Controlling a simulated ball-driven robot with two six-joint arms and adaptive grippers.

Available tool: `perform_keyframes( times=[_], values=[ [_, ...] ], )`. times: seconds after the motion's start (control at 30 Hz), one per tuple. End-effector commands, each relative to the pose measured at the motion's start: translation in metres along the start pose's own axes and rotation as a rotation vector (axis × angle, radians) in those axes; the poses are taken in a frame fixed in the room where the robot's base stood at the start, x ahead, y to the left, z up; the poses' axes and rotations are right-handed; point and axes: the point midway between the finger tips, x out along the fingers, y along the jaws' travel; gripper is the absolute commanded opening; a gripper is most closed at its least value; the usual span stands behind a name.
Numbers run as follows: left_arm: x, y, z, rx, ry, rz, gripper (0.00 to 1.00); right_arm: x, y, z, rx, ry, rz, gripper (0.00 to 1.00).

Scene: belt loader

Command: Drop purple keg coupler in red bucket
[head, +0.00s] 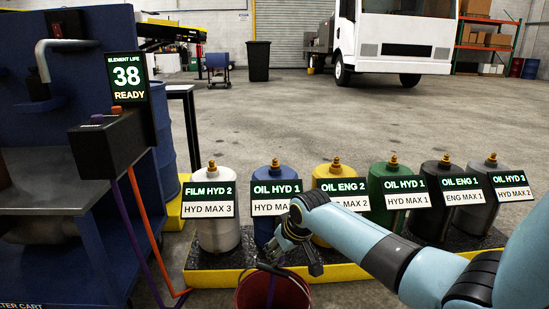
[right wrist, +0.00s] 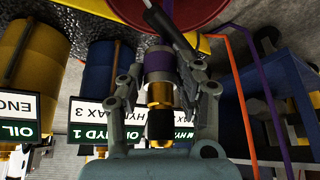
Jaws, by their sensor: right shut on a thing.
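The purple keg coupler (right wrist: 159,61) has a purple collar, a brass body and a black end. In the right wrist view it sits between the two fingers of my right gripper (right wrist: 160,80), which is shut on it. The red bucket (right wrist: 205,12) shows at the top of that view, past the coupler. In the head view the red bucket (head: 251,293) is at the bottom middle, cut off by the edge. My right gripper (head: 290,250) is above its rim there, pointing down-left. The coupler is hard to make out in the head view. My left gripper is not in view.
A row of labelled drums (head: 219,241) stands in a yellow-edged tray (head: 350,272) behind the bucket. A blue filter cart (head: 60,262) with a display box (head: 107,145) and purple and orange hoses is at left. Open floor lies beyond the drums.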

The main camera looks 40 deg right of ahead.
Motion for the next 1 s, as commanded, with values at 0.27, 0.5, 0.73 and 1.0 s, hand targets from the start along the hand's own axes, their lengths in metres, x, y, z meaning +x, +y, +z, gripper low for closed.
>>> perform_keyframes(
  times=[0.27,0.5,0.73,1.0],
  values=[
    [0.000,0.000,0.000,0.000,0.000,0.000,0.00,-0.001,0.000,-0.001,0.000,0.002,0.000,0.46],
    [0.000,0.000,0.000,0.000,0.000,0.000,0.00,-0.001,0.000,-0.001,0.000,0.001,0.000,0.61],
    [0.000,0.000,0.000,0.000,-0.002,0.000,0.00,-0.005,0.000,0.000,-0.001,0.000,0.000,0.61],
    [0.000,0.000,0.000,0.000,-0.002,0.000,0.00,-0.053,0.001,0.000,-0.003,0.003,0.002,0.61]
  ],
)
